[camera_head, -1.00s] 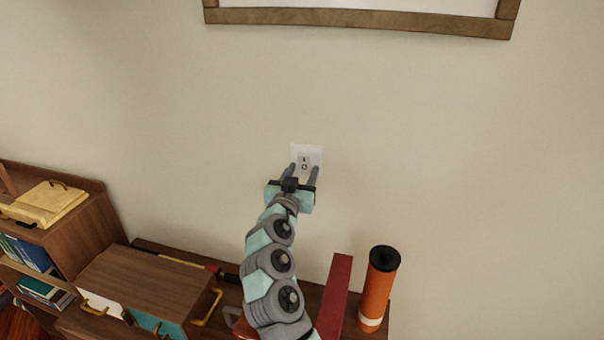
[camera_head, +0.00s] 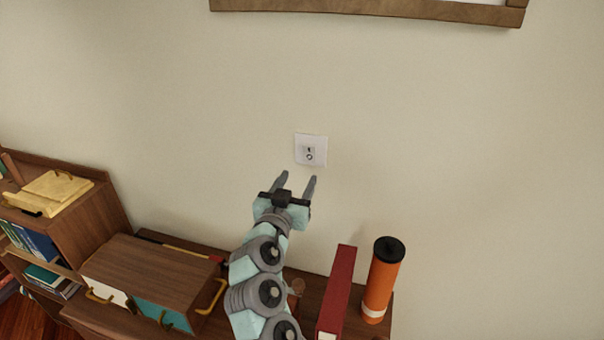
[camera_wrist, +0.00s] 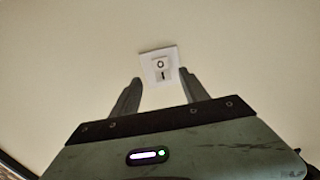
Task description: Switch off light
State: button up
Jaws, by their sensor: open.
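The light switch (camera_head: 310,150) is a white square plate on the beige wall, with a small rocker marked with a line and a circle. In the head view it sits above my gripper (camera_head: 298,180), apart from the fingertips. My gripper is open and empty, its two fingers pointing up toward the wall. In the wrist view the light switch (camera_wrist: 159,66) shows just beyond and between the fingertips of my gripper (camera_wrist: 160,88), with the circle above the line. I cannot tell which side of the rocker is pressed in.
Below stand a wooden drawer box (camera_head: 155,275), a red book (camera_head: 337,293) and an orange cylinder with a black cap (camera_head: 381,282). A framed board (camera_head: 375,12) hangs above. The wall around the switch is clear.

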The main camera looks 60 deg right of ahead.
jog(key=shift+v, duration=1.15)
